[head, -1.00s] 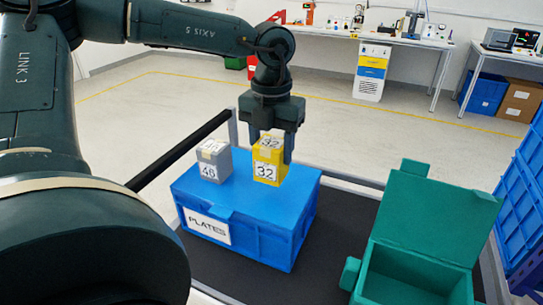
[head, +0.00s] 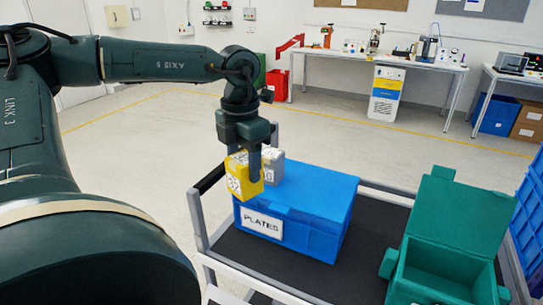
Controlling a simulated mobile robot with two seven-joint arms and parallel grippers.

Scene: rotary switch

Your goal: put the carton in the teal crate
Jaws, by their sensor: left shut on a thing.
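The yellow carton (head: 242,180) has a white number label and hangs tilted in my left gripper (head: 244,158). My left gripper is shut on it, at the left front edge of the closed blue box marked PLATES. The carton appears raised off the box lid. The teal crate (head: 447,265) is at the lower right with its lid standing open at the back. Its inside looks empty where I can see it, and the bottom of the frame cuts off its front. My right gripper is not in view.
A grey carton (head: 273,164) stands on the blue box (head: 318,195), partly hidden behind my gripper. The box sits on a dark cart top (head: 372,235) with grey rails. Dark free surface lies between the box and the crate. Blue crates (head: 531,215) stand at the right edge.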

